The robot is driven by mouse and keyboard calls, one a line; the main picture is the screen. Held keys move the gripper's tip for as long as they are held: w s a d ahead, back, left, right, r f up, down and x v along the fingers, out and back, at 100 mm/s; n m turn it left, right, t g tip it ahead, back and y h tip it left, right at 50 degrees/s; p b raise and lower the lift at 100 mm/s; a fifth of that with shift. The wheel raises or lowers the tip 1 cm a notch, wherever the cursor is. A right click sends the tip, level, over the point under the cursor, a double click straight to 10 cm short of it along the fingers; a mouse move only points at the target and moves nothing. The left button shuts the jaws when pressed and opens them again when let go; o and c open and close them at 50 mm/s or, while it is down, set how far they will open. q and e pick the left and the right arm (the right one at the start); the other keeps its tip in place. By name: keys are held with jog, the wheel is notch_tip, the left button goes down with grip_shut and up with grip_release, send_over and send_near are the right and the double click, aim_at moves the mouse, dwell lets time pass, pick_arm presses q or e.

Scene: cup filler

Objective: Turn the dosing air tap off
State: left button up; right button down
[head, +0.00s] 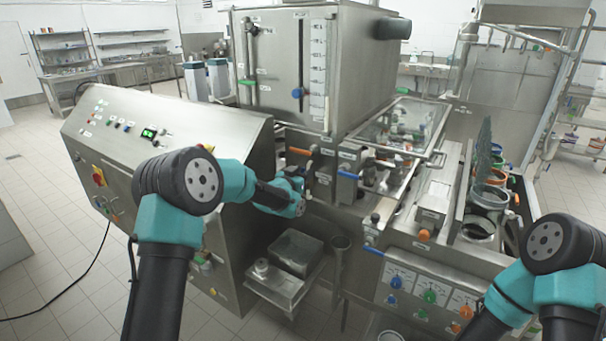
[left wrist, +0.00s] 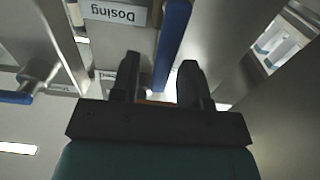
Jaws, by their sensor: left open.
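A blue lever (left wrist: 172,40) beside an upside-down "Dosing" label (left wrist: 115,12) shows in the left wrist view; I take it to be the dosing air tap. My left gripper (left wrist: 158,78) is open, its two dark fingers pointing toward the lever. The lever's lower end lies between the fingers in the picture, nearer the right one; whether they touch it I cannot tell. In the head view my left wrist is close to the machine front, and it hides the fingertips and this lever. My right gripper is out of view; only its arm shows at the lower right.
Another blue lever (left wrist: 15,97) is at the left of the wrist view. In the head view, a blue handle (head: 347,174) and an orange handle (head: 299,151) are close to my left wrist. A steel control cabinet (head: 150,125) stands left, and a metal box (head: 297,250) sits below.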

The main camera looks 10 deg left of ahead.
pick_arm(q)
jog(key=shift+w+d, duration=0.15)
jog(key=shift+w, duration=0.15)
jog(key=shift+c, duration=0.3)
grip_shut()
